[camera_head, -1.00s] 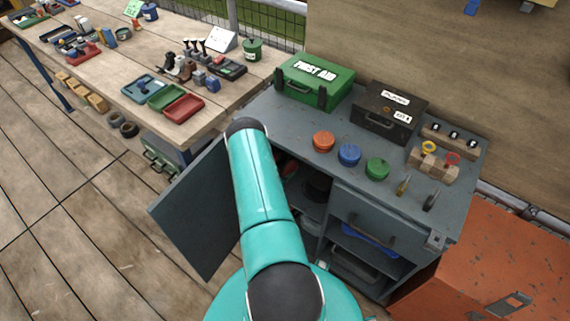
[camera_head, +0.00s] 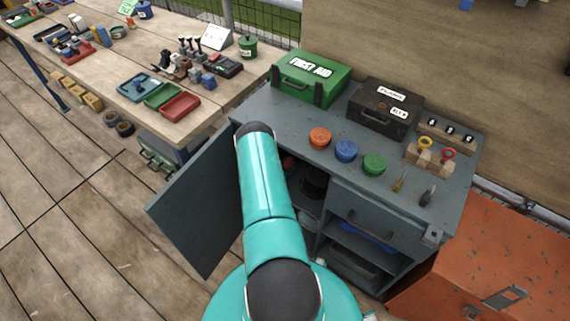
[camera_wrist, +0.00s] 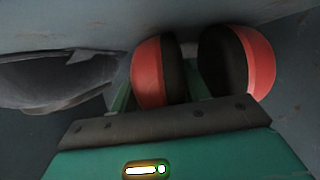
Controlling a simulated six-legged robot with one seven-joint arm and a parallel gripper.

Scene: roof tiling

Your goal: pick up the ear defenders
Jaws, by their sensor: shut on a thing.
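The ear defenders show in the wrist view as two red cups with black cushions facing each other, the left cup (camera_wrist: 148,75) and the right cup (camera_wrist: 262,62). They are inside the grey cabinet (camera_head: 338,190). My gripper (camera_wrist: 188,88) is shut on the ear defenders; its teal and dark parts lie just below the cups. The exact contact is hidden behind the cups and the dark bar. In the head view my teal arm reaches to the cabinet's open side and hides the gripper. A bit of red (camera_head: 288,162) shows beside the arm.
The cabinet door (camera_head: 195,208) stands open left of my arm. A dark rounded object (camera_wrist: 55,80) is left of the cups. The cabinet top holds a green first aid box (camera_head: 312,78), a dark case (camera_head: 385,108) and several coloured lids. An orange chest (camera_head: 485,255) stands right.

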